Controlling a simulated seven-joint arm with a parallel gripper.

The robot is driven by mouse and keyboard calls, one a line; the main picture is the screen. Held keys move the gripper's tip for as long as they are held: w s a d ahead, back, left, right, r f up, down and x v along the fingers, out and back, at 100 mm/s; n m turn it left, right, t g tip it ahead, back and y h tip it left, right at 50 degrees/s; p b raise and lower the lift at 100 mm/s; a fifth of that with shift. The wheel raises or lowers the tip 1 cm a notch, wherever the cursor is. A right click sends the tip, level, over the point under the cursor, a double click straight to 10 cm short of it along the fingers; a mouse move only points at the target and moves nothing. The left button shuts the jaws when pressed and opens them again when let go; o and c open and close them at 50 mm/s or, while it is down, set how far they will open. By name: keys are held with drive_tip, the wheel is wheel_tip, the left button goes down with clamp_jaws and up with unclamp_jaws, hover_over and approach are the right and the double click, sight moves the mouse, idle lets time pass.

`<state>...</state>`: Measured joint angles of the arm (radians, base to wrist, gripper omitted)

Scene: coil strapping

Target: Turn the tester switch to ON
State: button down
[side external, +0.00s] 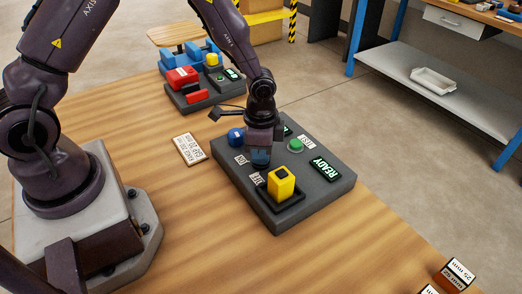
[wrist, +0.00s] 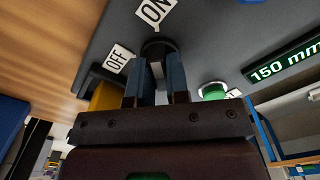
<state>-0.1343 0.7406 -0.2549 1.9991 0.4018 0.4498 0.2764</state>
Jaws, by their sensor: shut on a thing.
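The tester is a dark grey panel (side external: 312,206) on the wooden table. Its black round switch (wrist: 158,47) shows in the wrist view, with an OFF label (wrist: 117,58) to its left and an ON label (wrist: 155,12) above it. My gripper (wrist: 156,82) points down at the panel and is shut on the switch, one blue-grey finger on each side. In the side view my gripper (side external: 260,157) stands behind the yellow block and hides the switch. Which label the switch points to cannot be told clearly, as the fingers cover most of its handle.
Close by on the panel are a yellow block (side external: 281,182) in a black holder, a green button (side external: 295,145), a blue part (side external: 236,136) and a READY display (side external: 326,175). A label card (side external: 189,148) lies left of the panel. A second station (side external: 203,88) stands behind.

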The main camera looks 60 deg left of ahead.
drive_tip(key=shift+r+m, duration=0.1)
drive_tip(key=shift+m, duration=0.5)
drive_tip(key=c, duration=1.1)
unclamp_jaws()
wheel_tip(320, 180, up, 13)
drive_tip(key=s+a+r+n+t, duration=0.3)
drive_tip(key=s+r+n, duration=0.6)
drive_tip(key=s+r, duration=0.6)
drive_tip(key=s+t, duration=0.2)
drive_tip(key=shift+r+t, duration=0.3)
